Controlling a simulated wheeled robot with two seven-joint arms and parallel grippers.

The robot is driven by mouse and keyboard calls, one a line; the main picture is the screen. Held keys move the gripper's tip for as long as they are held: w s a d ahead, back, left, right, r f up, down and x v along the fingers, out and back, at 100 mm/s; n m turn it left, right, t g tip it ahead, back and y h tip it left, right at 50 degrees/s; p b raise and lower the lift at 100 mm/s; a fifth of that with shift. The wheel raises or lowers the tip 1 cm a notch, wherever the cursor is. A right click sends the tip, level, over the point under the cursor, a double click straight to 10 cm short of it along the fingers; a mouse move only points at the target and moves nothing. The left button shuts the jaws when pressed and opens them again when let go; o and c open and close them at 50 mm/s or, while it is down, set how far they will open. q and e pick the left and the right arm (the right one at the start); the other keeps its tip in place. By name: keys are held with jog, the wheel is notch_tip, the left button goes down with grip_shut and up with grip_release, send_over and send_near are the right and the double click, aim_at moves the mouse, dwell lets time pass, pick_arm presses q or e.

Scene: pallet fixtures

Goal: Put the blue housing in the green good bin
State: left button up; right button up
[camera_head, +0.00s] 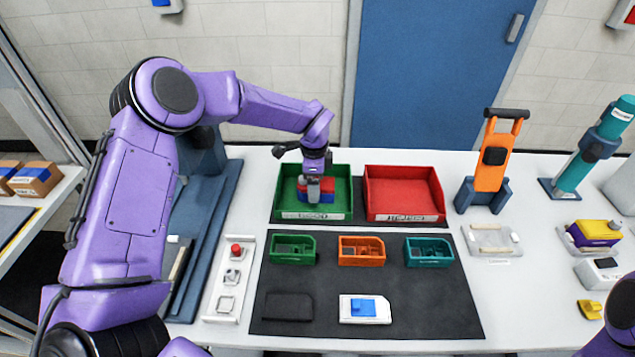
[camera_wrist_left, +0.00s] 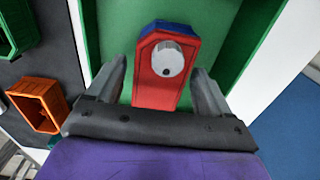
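The blue housing (camera_head: 327,196) is in the green good bin (camera_head: 344,208), with a red top that carries a round grey knob. In the left wrist view its red top (camera_wrist_left: 153,92) faces the camera, and a strip of blue shows at its far end. My left gripper (camera_head: 313,187) is low inside the bin at the housing. In the wrist view its two fingers (camera_wrist_left: 160,75) stand apart on either side of the housing, with a visible gap on the left. Whether the right finger touches it is unclear. My right gripper is out of view.
A red bin (camera_head: 405,215) stands right of the green one. A white block with a blue piece (camera_head: 363,308) lies in front. An orange-handled fixture (camera_head: 495,155) stands at the right.

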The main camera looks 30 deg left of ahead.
pick_arm(q)
jog(key=shift+r+p, duration=0.35)
notch_tip(320, 180, up, 12)
jog(key=b, duration=0.3)
jog(key=shift+f, duration=0.15)
jog(key=shift+d, duration=0.1)
